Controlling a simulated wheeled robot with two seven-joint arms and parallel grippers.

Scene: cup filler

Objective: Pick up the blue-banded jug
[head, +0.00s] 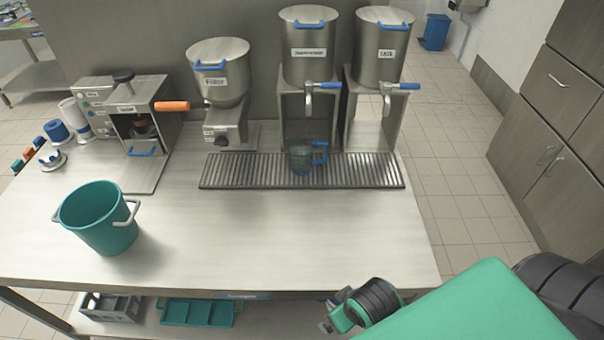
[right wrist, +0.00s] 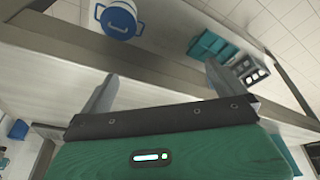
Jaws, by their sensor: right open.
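The blue-banded jug (head: 301,158) is a small, see-through, bluish jug with a blue handle on its right. It stands on the ribbed drip tray (head: 225,172), below the tap of the middle dispenser. My right gripper (head: 335,318) is at the front edge of the table, low and well in front of the jug. In the right wrist view its two fingers (right wrist: 160,76) are spread apart with nothing between them. The jug cannot be made out in that view. My left gripper is in neither view.
A teal bucket (head: 98,222) stands on the table's left. Two tall steel dispensers (head: 307,70) (head: 378,75), a grinder (head: 220,80) and a coffee machine (head: 140,130) line the back. Teal trays (head: 197,312) and a grey crate (head: 108,306) lie on the lower shelf. The table's front middle is clear.

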